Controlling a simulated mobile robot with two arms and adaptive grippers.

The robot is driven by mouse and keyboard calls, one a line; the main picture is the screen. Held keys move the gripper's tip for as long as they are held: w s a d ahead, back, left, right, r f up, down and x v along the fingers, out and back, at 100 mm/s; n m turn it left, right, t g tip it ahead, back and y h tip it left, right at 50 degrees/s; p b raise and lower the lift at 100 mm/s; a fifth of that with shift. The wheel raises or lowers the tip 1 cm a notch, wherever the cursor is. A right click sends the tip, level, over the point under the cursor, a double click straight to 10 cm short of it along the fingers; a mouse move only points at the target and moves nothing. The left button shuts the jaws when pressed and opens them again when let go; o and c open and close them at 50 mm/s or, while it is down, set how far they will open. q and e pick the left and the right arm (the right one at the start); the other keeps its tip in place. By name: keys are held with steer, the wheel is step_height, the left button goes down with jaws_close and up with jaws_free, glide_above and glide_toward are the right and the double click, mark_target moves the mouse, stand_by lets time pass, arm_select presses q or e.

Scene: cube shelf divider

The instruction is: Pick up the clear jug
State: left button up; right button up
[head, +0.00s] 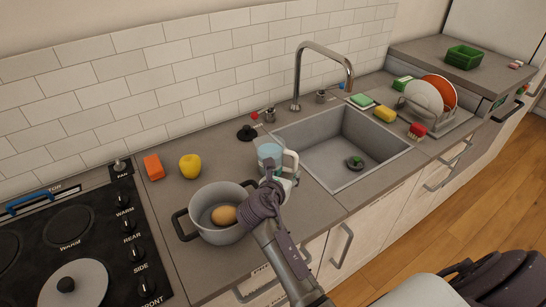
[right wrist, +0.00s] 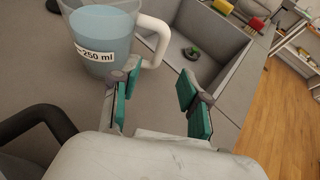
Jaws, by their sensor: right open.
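The clear jug (head: 268,153) stands on the counter between the pot and the sink, holding bluish liquid, with a white handle on its right side. In the right wrist view the jug (right wrist: 103,38) carries a "250 ml" label, and its handle (right wrist: 157,40) lies just beyond the fingertips. My right gripper (head: 286,181) is close in front of the jug. In the right wrist view its teal-padded fingers (right wrist: 157,88) are open with nothing between them. The handle appears apart from the fingers. My left gripper is not in view.
A grey pot (head: 211,229) with an egg (head: 224,215) stands left of my right gripper. The sink (head: 345,150) opens to the right. The stove (head: 90,200) is at left.

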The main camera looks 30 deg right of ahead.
mark_target(294, 166)
steer(key=x, duration=0.3)
steer(key=shift+w+f, duration=0.1)
steer(key=shift+w, duration=0.1)
steer(key=shift+x, duration=0.95)
steer(key=p+x, duration=0.1)
steer(key=x, duration=0.2)
steer(key=shift+d+f, duration=0.3)
steer(key=shift+w+d+f, duration=0.15)
steer(key=shift+w+d, duration=0.05)
steer(key=shift+w, duration=0.05)
jaws_close()
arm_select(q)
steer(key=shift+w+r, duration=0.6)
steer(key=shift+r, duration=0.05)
